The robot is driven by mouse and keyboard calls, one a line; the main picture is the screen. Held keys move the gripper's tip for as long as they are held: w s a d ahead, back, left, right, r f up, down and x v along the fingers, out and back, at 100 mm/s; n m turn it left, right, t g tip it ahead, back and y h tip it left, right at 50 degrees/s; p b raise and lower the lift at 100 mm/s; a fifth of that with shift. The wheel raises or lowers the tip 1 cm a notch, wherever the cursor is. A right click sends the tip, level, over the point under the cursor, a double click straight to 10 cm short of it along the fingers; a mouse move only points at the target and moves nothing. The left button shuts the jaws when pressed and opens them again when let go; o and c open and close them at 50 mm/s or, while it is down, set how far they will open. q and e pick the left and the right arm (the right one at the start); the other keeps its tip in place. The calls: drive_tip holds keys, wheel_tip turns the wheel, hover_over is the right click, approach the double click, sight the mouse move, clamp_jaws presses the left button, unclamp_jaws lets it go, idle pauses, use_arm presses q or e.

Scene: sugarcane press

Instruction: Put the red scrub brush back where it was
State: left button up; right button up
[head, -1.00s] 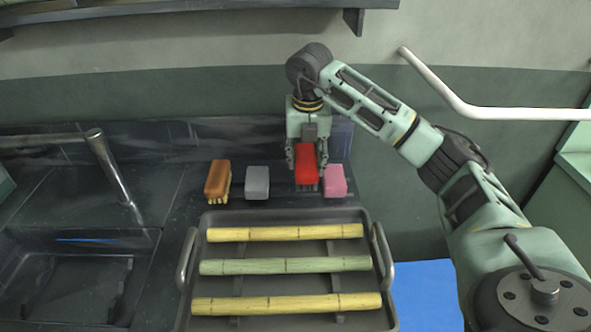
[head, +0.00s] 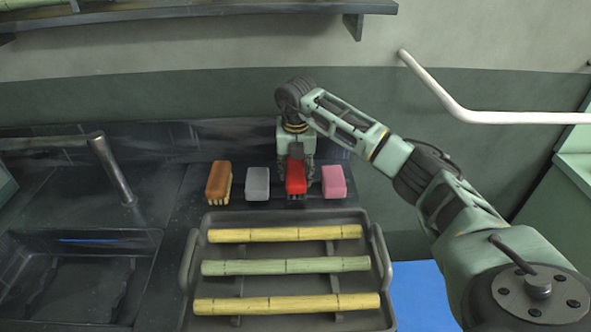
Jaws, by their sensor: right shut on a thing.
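The red scrub brush (head: 296,179) is at the back of the dark counter (head: 265,204), between a grey block (head: 257,184) and a pink block (head: 334,182). My right gripper (head: 296,172) reaches down from above and is shut on the red brush. The fingers partly hide its upper part. My left gripper is not in view.
A brown brush (head: 218,181) with pale bristles stands at the left of the row. In front is a dark tray (head: 192,312) with three cane stalks (head: 285,266) and side handles. A sink (head: 80,280) with a tap (head: 112,170) is at the left.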

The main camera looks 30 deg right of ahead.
sight(295, 173)
drive_tip(key=shift+f, duration=0.1)
drive_tip(key=shift+f+b, duration=0.3)
drive_tip(key=shift+f, duration=0.2)
drive_tip(key=o, duration=1.1)
drive_tip(key=r, duration=0.4)
drive_tip(key=s+r, duration=0.1)
drive_tip(key=r, duration=0.8)
drive_tip(key=shift+s+a+r+b, duration=0.1)
drive_tip(key=shift+s+a+b, duration=0.05)
drive_tip(key=shift+a+b, duration=0.25)
